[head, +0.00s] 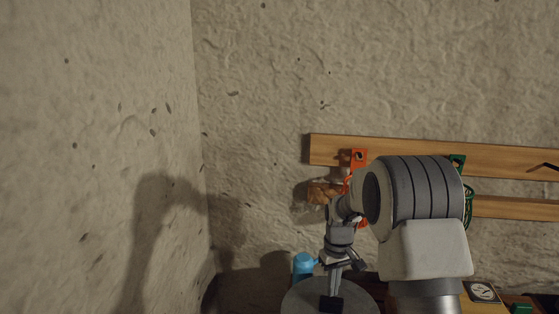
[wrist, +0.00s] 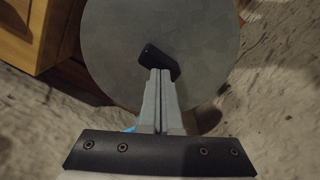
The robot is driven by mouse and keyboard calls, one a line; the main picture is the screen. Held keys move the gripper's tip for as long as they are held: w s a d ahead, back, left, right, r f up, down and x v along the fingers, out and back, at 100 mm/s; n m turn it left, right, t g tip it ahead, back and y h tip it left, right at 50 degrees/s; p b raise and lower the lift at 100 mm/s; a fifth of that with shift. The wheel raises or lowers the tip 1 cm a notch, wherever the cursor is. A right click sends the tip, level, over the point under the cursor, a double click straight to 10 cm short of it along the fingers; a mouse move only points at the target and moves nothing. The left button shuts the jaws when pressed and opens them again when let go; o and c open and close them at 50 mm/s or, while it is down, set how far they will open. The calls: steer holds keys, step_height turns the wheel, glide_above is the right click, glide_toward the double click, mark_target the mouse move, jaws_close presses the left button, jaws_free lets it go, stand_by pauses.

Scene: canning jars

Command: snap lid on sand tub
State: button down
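A large round grey lid (wrist: 110,45) with a short black handle (wrist: 158,60) fills the upper middle of the wrist view. The lid also shows at the bottom of the head view (head: 300,300), cut off by the frame edge. My gripper (wrist: 161,76) points at the handle, its two fingers close together with their tips at it. In the head view my gripper (head: 333,296) reaches down to the black handle. It looks shut on the handle. I cannot make out the sand tub, and whether anything is under the lid is hidden.
A blue object (head: 303,264) stands just behind the lid's left side. Wooden rails (head: 330,148) with orange and green items run along the rough wall. A wooden cabinet (wrist: 28,35) is close to the lid in the wrist view. A wooden surface is at lower right.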

steer(key=shift+f+b, duration=0.55)
steer(key=shift+f, duration=0.25)
steer(key=shift+r, duration=0.15)
stand_by(0.5)
steer(key=shift+r+p, duration=2.25)
steer(key=shift+r, duration=1.1)
